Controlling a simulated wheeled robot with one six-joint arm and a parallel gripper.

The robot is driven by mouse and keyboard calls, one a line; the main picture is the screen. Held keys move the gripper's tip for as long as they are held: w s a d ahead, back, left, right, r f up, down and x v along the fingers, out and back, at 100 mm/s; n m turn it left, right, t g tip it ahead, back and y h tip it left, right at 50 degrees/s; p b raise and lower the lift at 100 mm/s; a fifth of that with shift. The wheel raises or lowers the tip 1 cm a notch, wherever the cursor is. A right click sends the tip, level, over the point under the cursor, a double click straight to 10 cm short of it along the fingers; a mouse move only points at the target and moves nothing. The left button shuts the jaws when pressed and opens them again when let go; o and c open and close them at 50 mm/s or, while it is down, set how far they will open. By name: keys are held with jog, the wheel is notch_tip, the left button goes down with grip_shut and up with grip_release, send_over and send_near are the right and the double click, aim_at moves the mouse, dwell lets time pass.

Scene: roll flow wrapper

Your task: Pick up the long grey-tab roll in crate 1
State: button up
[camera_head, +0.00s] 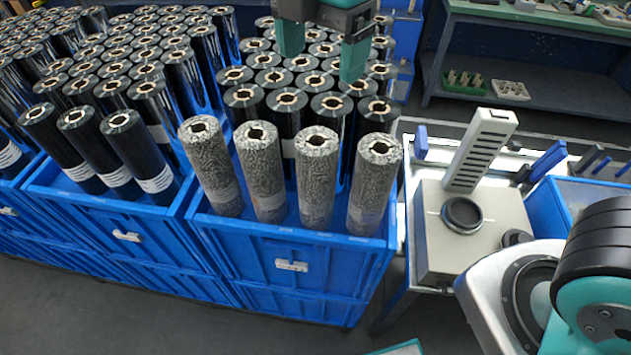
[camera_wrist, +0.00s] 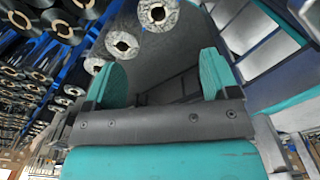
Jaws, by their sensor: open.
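My gripper (camera_head: 322,64) is open and empty, its teal fingers above the black rolls at the back of the right-hand blue crate (camera_head: 335,262). Several mottled grey rolls stand upright in this crate's front row: a left one (camera_head: 214,170), two middle ones (camera_head: 262,175) (camera_head: 316,180), and a right one (camera_head: 374,185). Pale bands show low on some. In the wrist view, grey roll ends (camera_wrist: 158,13) (camera_wrist: 122,44) lie beyond the open fingers (camera_wrist: 160,72); no roll is between the fingers. I cannot read a crate number or tell which roll has the grey tab.
Black rolls (camera_head: 285,100) stand packed behind the grey ones. Another blue crate (camera_head: 110,225) with black rolls adjoins on the left. A pale machine (camera_head: 470,225) with an upright slotted block (camera_head: 482,150) stands close on the right. Grey floor (camera_head: 130,315) is clear in front.

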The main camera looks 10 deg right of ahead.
aim_at(317, 140)
jog(key=shift+n, duration=0.3)
jog(key=f+p, duration=0.1)
jog(key=f, duration=0.5)
jog(key=f+p, duration=0.1)
jog(key=f, duration=0.5)
jog(key=shift+w+a, duration=0.1)
jog(key=shift+a, duration=0.1)
jog(key=shift+f+p, duration=1.15)
jog(key=shift+f, duration=1.5)
jog(key=shift+r, duration=0.1)
grip_shut()
